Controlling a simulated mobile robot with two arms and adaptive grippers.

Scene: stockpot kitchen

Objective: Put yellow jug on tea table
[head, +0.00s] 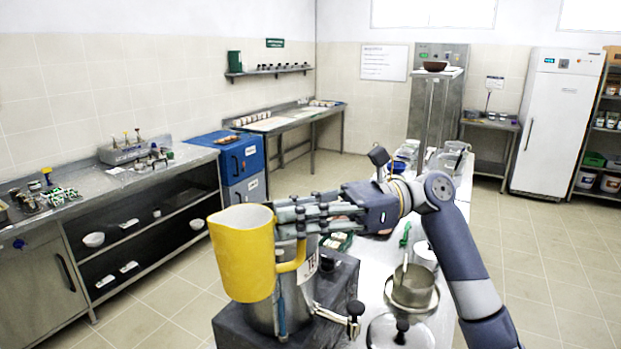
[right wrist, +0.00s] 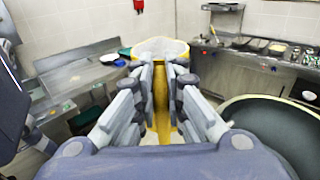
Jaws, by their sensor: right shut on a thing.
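The yellow jug (head: 243,255) hangs in the air in the head view, near upright, in front of a large steel pot. My right gripper (head: 285,222) is shut on the jug's handle side, with its fingers over the handle top. In the right wrist view the jug (right wrist: 160,47) shows beyond the fingers of my right gripper (right wrist: 161,85), with a yellow strip between them. My left gripper is not in view. I cannot tell which surface is the tea table.
The steel pot (head: 262,316) stands on a dark block (head: 343,283) close behind the jug. A smaller pot (head: 412,288) and a lid (head: 400,333) lie on the counter to the right. A steel counter (head: 100,187) runs along the left. The tiled floor (head: 150,300) between is clear.

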